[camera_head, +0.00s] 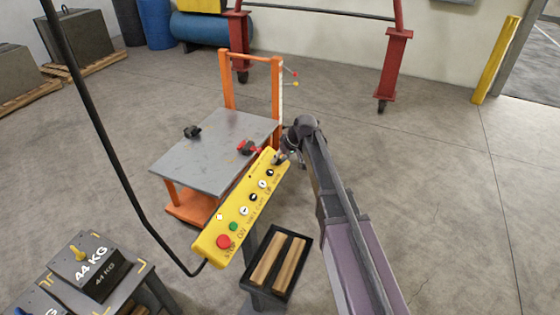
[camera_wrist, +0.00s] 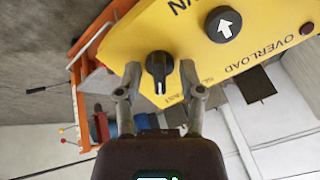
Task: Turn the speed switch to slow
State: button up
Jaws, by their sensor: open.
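The yellow control panel (camera_head: 226,218) stands on a post, and its far upper end is at my gripper (camera_head: 284,157). In the wrist view, a black rotary switch (camera_wrist: 159,66) with a white pointer mark is on the panel's yellow face (camera_wrist: 185,45). My gripper (camera_wrist: 160,78) is open, with one finger on each side of this switch. Gaps show between the fingers and the knob. The white mark points toward the palm, down in the picture. Lettering beside the knob is partly covered by the right finger, and only pieces of it can be read.
Another round knob with a white arrow (camera_wrist: 223,24) is above right, near the word OVERLOAD. The panel also carries a red stop button (camera_head: 223,241) and a green button (camera_head: 233,226). An orange lift cart (camera_head: 215,150) stands behind. A black tray (camera_head: 276,262) is below.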

grip_shut()
jog(key=shift+n, duration=0.3)
jog(key=n, duration=0.6)
jog(key=shift+s+n, duration=0.1)
jog(key=shift+n, duration=0.2)
jog(key=n, duration=0.6)
jog(key=shift+n+t, duration=0.3)
jog(key=shift+n, duration=0.1)
dwell(0.3)
